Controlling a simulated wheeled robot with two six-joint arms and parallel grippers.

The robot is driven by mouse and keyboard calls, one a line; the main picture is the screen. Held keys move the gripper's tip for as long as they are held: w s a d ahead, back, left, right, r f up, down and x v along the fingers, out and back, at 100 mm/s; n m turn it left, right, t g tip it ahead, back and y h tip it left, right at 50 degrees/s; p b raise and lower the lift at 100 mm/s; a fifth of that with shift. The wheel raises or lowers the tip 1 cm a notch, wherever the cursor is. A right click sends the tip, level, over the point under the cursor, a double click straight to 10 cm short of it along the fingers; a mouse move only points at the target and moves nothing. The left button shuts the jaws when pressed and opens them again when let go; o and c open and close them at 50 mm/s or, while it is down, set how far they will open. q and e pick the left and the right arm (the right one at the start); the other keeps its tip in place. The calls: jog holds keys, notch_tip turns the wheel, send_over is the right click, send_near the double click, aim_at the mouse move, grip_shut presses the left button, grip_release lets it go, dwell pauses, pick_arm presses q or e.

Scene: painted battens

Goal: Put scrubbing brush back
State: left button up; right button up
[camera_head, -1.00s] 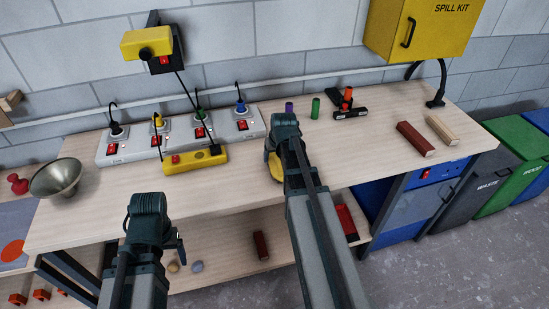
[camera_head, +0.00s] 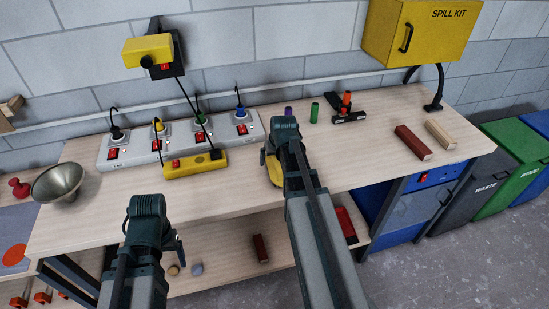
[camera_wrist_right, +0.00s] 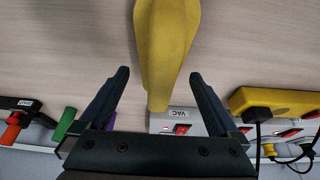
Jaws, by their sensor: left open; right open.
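A long yellow object (camera_head: 271,170), which looks like the scrubbing brush, lies on the workbench near its front edge. Its bristles are not visible. In the right wrist view, the yellow body (camera_wrist_right: 166,40) narrows to an end lying between my fingers. My right gripper (camera_wrist_right: 159,76) is open, with one finger on each side of that narrow end and visible gaps. In the head view the right gripper (camera_head: 284,140) partly covers the brush. My left gripper (camera_head: 178,245) is open and empty in front of the bench, at the lower left.
Behind are a grey socket strip (camera_head: 180,143) with plugs and a yellow power block (camera_head: 193,165). A metal bowl (camera_head: 58,182) is at left. Purple and green cylinders (camera_head: 314,112), a black-orange tool (camera_head: 349,117) and two battens (camera_head: 413,143) are right. The bench between is clear.

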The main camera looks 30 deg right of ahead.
jog(key=p+v, duration=0.9)
jog(key=v, duration=0.1)
jog(key=shift+s+r, duration=0.15)
jog(key=shift+r, duration=0.1)
jog(key=shift+f, duration=0.15)
jog(key=b+x, duration=1.1)
jog(key=x, duration=0.1)
jog(key=shift+b, duration=0.35)
